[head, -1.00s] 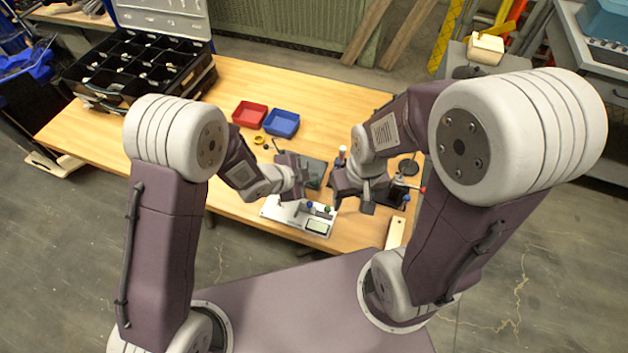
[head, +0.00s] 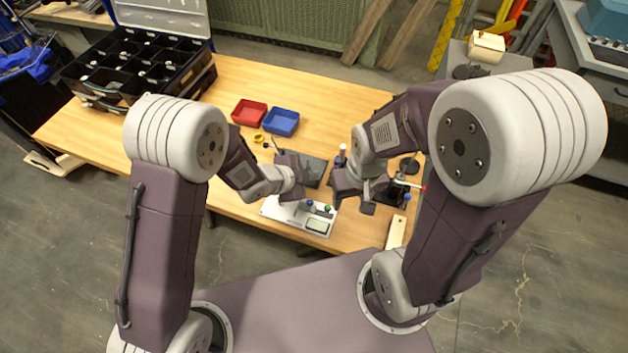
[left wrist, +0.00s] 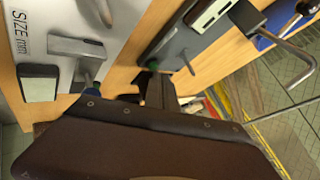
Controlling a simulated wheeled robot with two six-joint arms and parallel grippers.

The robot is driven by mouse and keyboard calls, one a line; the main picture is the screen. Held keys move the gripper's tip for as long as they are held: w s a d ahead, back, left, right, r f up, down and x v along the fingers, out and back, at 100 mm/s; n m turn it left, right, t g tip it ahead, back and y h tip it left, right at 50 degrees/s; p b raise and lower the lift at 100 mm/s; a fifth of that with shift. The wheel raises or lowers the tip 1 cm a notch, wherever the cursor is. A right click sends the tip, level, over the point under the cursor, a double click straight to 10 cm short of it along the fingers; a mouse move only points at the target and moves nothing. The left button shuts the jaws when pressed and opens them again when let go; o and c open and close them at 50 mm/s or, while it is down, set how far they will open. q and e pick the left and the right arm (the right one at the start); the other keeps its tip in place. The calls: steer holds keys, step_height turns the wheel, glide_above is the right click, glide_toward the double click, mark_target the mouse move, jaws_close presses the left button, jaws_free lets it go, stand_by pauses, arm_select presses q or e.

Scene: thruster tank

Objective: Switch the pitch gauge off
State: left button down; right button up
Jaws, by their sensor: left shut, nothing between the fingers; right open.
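A white plate (head: 268,207) at the table's front edge carries a small display (head: 317,226) and blue and green knobs. I cannot tell which is the pitch gauge. My left gripper (head: 298,186) is shut and empty above the plate's back edge; it also shows in the left wrist view (left wrist: 157,88). My right gripper (head: 350,197) is open, just right of the plate. No switch is clearly visible.
Red (head: 249,112) and blue (head: 281,122) trays stand behind my left gripper. A black compartment case (head: 140,70) is at the back left. A dark stand (head: 392,196) with a red-tipped lever is at the right, close to my right gripper. The table's middle back is clear.

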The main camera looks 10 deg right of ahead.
arm_select(q)
steer(key=shift+f, duration=0.25)
stand_by(0.4)
steer(key=shift+r, duration=0.1)
steer(key=shift+r+p, duration=0.4)
steer(key=shift+r, duration=0.25)
step_height(320, 180, up, 6)
steer(key=p, duration=0.5)
